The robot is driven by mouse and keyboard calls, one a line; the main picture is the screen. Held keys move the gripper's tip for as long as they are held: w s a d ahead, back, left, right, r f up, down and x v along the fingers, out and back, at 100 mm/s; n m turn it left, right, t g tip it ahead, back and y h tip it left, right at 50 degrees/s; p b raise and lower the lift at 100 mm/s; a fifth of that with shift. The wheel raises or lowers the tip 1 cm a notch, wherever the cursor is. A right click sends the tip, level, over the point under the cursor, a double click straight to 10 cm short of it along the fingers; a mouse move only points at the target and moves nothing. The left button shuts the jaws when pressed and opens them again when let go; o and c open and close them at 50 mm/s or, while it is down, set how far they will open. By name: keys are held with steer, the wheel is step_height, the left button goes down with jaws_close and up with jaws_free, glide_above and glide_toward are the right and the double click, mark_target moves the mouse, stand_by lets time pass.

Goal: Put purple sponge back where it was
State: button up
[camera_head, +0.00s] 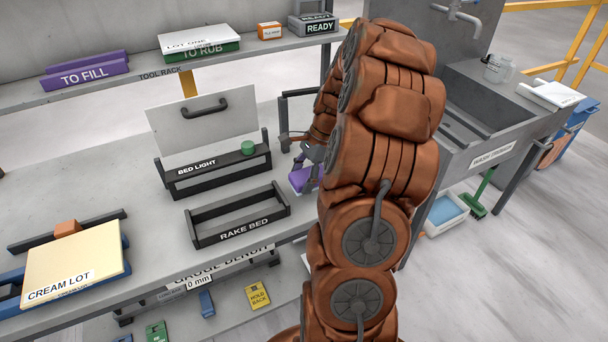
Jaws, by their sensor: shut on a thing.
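The purple sponge (299,179) shows in the head view just left of my brown arm, above the right end of the grey bench. My gripper (309,168) is shut on it from above. My arm hides the sponge's right side and most of the gripper. I cannot tell whether the sponge touches the bench.
Left of the sponge are the black "RAKE BED" frame (239,232) and the "BED LIGHT" rack (203,183) with a white panel and green cylinder (248,147). The "CREAM LOT" slab (75,262) lies at far left. The sink (470,120) is right.

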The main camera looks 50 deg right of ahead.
mark_target(304, 168)
steer(key=shift+w+d+f+p, duration=0.1)
steer(key=shift+w+d+p, duration=0.15)
steer(key=shift+w+d, duration=0.5)
steer(key=shift+w+d+f+p, duration=0.1)
steer(key=shift+w+d+p, duration=0.15)
steer(key=shift+w+d, duration=0.4)
steer(key=shift+s+d+f+p, duration=0.15)
steer(key=shift+f+p, duration=0.55)
steer(key=shift+f, duration=1.1)
steer(key=shift+f, duration=0.15)
steer(key=o, duration=1.1)
steer(key=b+v, duration=0.3)
steer(key=v, duration=0.9)
steer(key=shift+r, duration=0.2)
